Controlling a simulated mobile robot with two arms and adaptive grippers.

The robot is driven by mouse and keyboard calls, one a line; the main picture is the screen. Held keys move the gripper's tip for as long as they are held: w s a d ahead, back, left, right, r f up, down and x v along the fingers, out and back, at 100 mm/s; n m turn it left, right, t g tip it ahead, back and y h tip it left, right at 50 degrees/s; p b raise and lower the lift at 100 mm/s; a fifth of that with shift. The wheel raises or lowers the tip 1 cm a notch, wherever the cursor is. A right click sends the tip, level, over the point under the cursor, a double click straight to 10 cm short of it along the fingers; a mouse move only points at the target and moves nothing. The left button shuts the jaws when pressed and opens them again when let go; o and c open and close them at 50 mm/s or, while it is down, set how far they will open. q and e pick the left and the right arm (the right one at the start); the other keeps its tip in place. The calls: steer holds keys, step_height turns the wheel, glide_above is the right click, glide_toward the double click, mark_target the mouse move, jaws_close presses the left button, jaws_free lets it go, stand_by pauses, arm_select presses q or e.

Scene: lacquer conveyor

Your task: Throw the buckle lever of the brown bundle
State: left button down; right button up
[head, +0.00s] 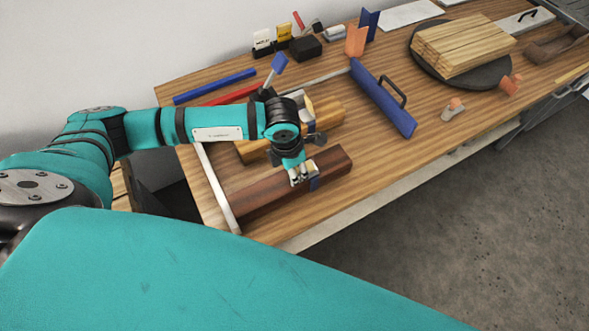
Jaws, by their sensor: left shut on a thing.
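The brown bundle (262,198) lies lengthwise near the front left of the wooden bench, slanting up to the right. A dark blue band (315,184) crosses it right of its middle, with a small pale buckle part beside it. My left gripper (301,180) comes down from above onto the bundle at this band. Its fingers are shut on the buckle lever, which they mostly hide. The lever's angle cannot be made out. My right gripper is not in view.
A lighter wood bundle (254,150) lies just behind, partly under my left arm. A white strip (217,188) edges the left side. A blue bar with a handle (383,98) stands to the right. A dark round plate (490,78) carries pale boards. The front right bench is mostly clear.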

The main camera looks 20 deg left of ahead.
arm_select(q)
steer(key=c, duration=1)
jaws_free()
steer(key=shift+o, duration=0.2)
step_height(320, 180, up, 12)
steer(key=s, duration=0.1)
steer(key=shift+a, duration=0.45)
steer(key=shift+s, duration=0.1)
